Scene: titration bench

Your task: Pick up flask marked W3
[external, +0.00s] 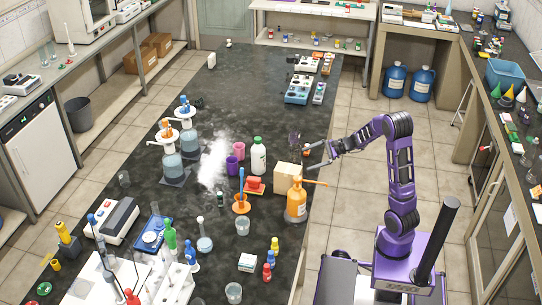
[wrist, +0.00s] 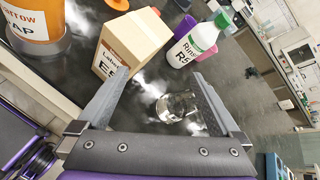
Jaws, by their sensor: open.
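My gripper (external: 311,156) is open, over the right edge of the black bench. In the wrist view my gripper (wrist: 160,78) has its two fingers wide apart. A small clear glass vessel (wrist: 178,106) shows between the fingers, with bench beneath it. It looks like a flask, but I cannot read any mark on it. I cannot tell how far it is from the fingers, and nothing is held. A glass flask (external: 204,241) stands on the bench in the external view; its mark is unreadable. I cannot make out W3 anywhere.
Purple cups (external: 232,164) are farther left. Dark bench behind my gripper is fairly clear, up to blue racks (external: 297,96).

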